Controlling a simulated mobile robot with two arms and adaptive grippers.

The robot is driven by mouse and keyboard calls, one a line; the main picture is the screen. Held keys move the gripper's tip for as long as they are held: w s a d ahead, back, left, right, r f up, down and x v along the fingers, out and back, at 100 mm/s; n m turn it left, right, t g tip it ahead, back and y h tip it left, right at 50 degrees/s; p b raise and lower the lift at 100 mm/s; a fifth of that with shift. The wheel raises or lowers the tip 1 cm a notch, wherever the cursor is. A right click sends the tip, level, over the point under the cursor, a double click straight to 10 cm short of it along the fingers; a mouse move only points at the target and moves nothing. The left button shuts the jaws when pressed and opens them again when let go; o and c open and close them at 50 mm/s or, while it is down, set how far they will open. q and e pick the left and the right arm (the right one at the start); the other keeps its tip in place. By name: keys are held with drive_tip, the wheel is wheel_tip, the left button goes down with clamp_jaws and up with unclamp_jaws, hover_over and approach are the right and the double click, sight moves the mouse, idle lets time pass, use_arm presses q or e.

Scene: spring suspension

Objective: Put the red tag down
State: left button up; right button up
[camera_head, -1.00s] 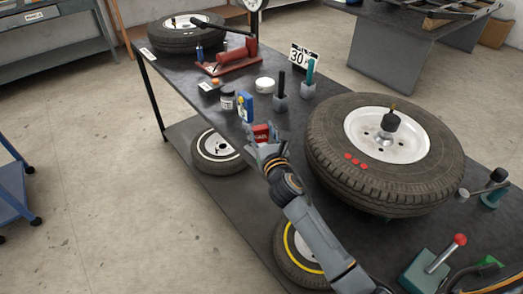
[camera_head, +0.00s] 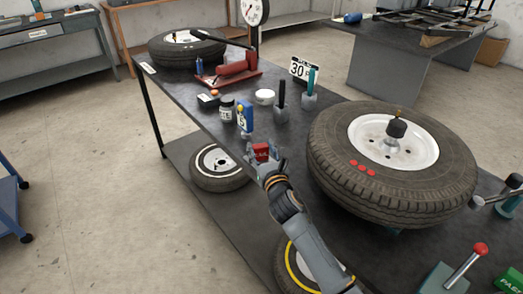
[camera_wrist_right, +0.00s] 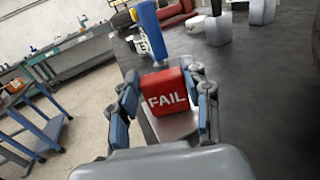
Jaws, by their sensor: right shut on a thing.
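The red tag (camera_head: 261,152) is a red block that reads "FAIL" in the right wrist view (camera_wrist_right: 167,92), with a pale grey base under it. My right gripper (camera_head: 262,160) is shut on it at the table's left edge. In the right wrist view its two fingers (camera_wrist_right: 165,105) stand on either side of the tag. The tag looks upright; I cannot tell whether its base touches the table (camera_head: 290,180). My left gripper is not in view.
A large tyre (camera_head: 390,165) with red dots lies to the right. Holders with black and teal handles stand behind. Dark tabletop lies bare between gripper and tyre.

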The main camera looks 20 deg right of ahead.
drive_tip(key=o, duration=1)
drive_tip(key=shift+f, duration=0.1)
drive_tip(key=shift+o, duration=0.2)
drive_tip(key=shift+r, duration=0.2)
drive_tip(key=shift+s+f, duration=0.15)
drive_tip(key=shift+s, duration=0.15)
drive_tip(key=s, duration=1.1)
drive_tip(key=shift+s+a, duration=0.25)
